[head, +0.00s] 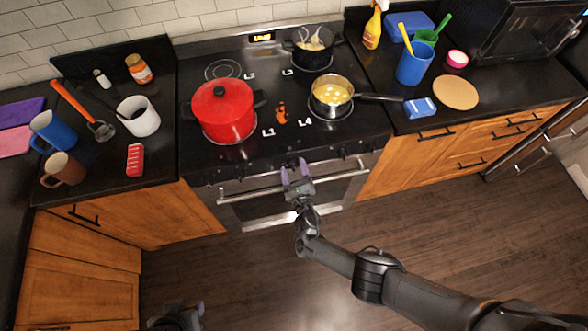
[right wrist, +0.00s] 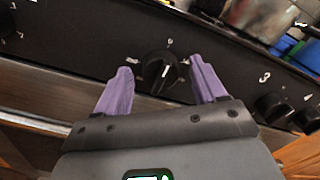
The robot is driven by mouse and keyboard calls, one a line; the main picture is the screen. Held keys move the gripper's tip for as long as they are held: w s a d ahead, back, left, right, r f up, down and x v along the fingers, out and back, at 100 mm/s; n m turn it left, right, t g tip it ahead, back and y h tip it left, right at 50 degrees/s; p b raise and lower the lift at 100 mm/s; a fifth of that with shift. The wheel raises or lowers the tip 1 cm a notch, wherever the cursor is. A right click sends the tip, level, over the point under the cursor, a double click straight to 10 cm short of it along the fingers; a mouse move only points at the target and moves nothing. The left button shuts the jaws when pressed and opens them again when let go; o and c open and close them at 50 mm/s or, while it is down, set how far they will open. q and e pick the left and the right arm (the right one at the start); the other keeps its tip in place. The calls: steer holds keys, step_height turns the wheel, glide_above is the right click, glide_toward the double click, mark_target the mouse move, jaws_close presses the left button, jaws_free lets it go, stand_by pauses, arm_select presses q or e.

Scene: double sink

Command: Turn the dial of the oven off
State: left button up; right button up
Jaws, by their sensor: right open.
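The oven (head: 300,188) stands in the middle of the head view, its black control strip under the cooktop's front edge. In the right wrist view a black dial (right wrist: 163,72) with a white pointer line shows on this strip, with small marks around it. My right gripper (head: 297,165) is open at the front of the oven. In the right wrist view its two purple fingers (right wrist: 162,78) are on either side of the dial; whether they touch it I cannot tell. A dark part of my left gripper (head: 178,318) shows at the bottom edge; its fingers are unclear.
More knobs (right wrist: 273,108) sit along the strip on both sides. The oven door handle (head: 255,192) runs just below my right gripper. On the cooktop are a red pot (head: 223,112), a saucepan (head: 331,96) and a black pot (head: 312,50). The floor in front is clear.

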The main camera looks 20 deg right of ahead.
steer(key=s+a+p, duration=0.1)
steer(key=s+p, duration=0.3)
steer(key=s, duration=0.6)
steer(key=shift+s+a, duration=0.3)
steer(key=shift+f, duration=0.1)
